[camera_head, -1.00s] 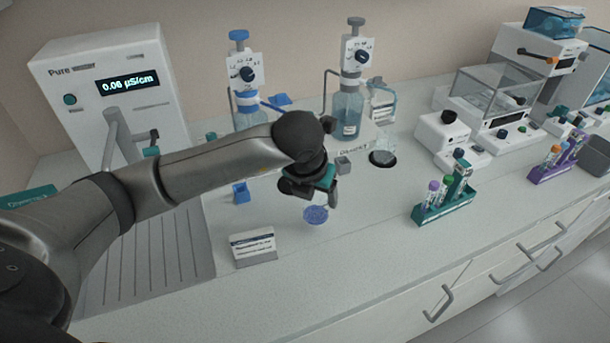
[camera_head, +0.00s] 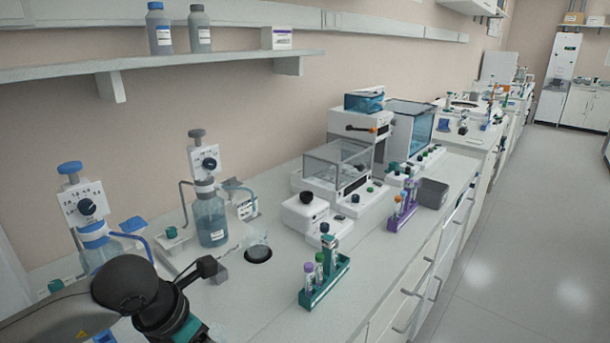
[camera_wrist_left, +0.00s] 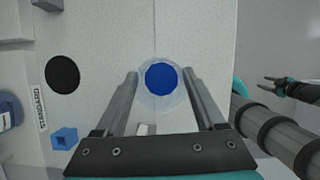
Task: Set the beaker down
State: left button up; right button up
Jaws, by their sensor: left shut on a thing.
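A clear round beaker (camera_wrist_left: 162,101) is between the two fingers of my left gripper (camera_wrist_left: 161,76), which is shut on it, in the left wrist view. A blue disc (camera_wrist_left: 161,78) shows within the beaker's outline; I cannot tell whether it is liquid or a mark on the bench. Whether the beaker touches the bench is unclear. In the head view my left arm is at the bottom left, and the beaker in its fingers is out of sight. My right gripper (camera_wrist_left: 269,84) shows at the right of the wrist view, empty, its fingers apart.
A black disc (camera_wrist_left: 62,75) and a small blue block (camera_wrist_left: 64,138) lie left of the gripper. In the head view, bottle dispensers (camera_head: 209,215), another glass vessel on a black disc (camera_head: 258,250) and a green tube rack (camera_head: 325,280) stand on the bench. Bare bench surrounds the rack.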

pick_arm(q)
jog(key=m, duration=0.2)
jog(key=s+m+g+h, duration=0.1)
jog(key=m, duration=0.1)
jog(key=m+g, duration=0.1)
jog(key=m, duration=0.1)
jog(key=shift+s+d+r+m+h, duration=0.25)
jog(key=shift+d+m+h, duration=0.05)
jog(key=shift+m+h, duration=0.1)
jog(key=m, duration=0.1)
jog(key=m+g, duration=0.1)
jog(key=m, duration=0.1)
jog(key=s+m+b, duration=0.1)
jog(key=shift+d+r+m+g, duration=0.15)
jog(key=shift+r+m+g, duration=0.15)
jog(key=shift+g, duration=0.1)
jog(key=s+r+m+g+y+b, duration=0.1)
jog(key=s+r+m+g+y, duration=0.3)
jog(key=m, duration=1.3)
jog(key=shift+r, duration=0.45)
jog(key=shift+f, duration=0.1)
